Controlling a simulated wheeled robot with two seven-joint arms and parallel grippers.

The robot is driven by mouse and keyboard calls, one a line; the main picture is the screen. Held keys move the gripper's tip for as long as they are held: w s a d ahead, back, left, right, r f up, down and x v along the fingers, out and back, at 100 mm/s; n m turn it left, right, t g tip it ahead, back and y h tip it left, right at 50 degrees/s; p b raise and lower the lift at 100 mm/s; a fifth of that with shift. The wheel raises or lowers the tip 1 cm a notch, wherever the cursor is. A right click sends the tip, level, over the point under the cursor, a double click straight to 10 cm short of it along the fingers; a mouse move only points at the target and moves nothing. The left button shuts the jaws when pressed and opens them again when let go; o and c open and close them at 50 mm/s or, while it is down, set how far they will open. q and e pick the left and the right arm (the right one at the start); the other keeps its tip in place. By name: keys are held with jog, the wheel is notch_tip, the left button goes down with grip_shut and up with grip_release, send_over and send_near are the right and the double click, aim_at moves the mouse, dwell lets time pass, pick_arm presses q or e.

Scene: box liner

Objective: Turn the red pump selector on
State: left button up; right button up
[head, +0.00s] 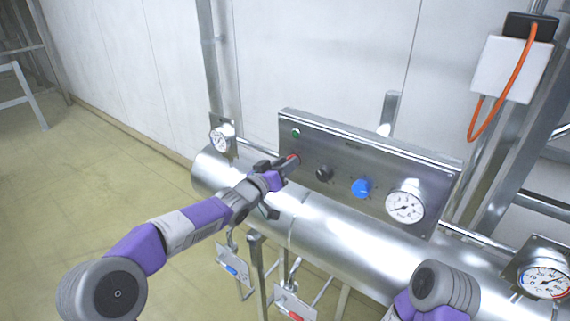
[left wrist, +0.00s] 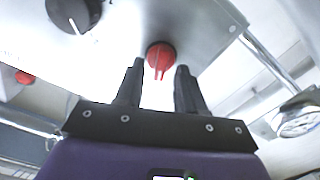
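The red pump selector (head: 292,157) is a small red knob on the left part of the steel control panel (head: 245,0), partly hidden by my left gripper in the head view. In the left wrist view the red knob (left wrist: 160,56) is round with a narrow ridge pointing down the picture. My left gripper (head: 284,168) is at the panel in front of the knob. In the left wrist view its two fingers (left wrist: 160,68) are apart, with the knob between and just beyond the tips; I see no clear contact. My right gripper is out of view; only my right arm shows.
A black knob (head: 324,174), a blue knob (head: 361,188) and a gauge (head: 405,206) sit to the right on the panel. A green light (head: 295,133) is at its upper left. A large steel pipe (head: 330,236) runs below. Another gauge (head: 221,139) stands to the left.

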pick_arm(q)
grip_shut()
jog(key=shift+m, duration=0.3)
jog(key=shift+s+d+m+b, duration=0.15)
jog(key=shift+m+b, duration=0.95)
jog(key=shift+m, duration=1)
jog(key=shift+d+m+b, duration=0.1)
jog(key=shift+m+b, duration=1)
jog(key=shift+m, duration=1)
grip_release()
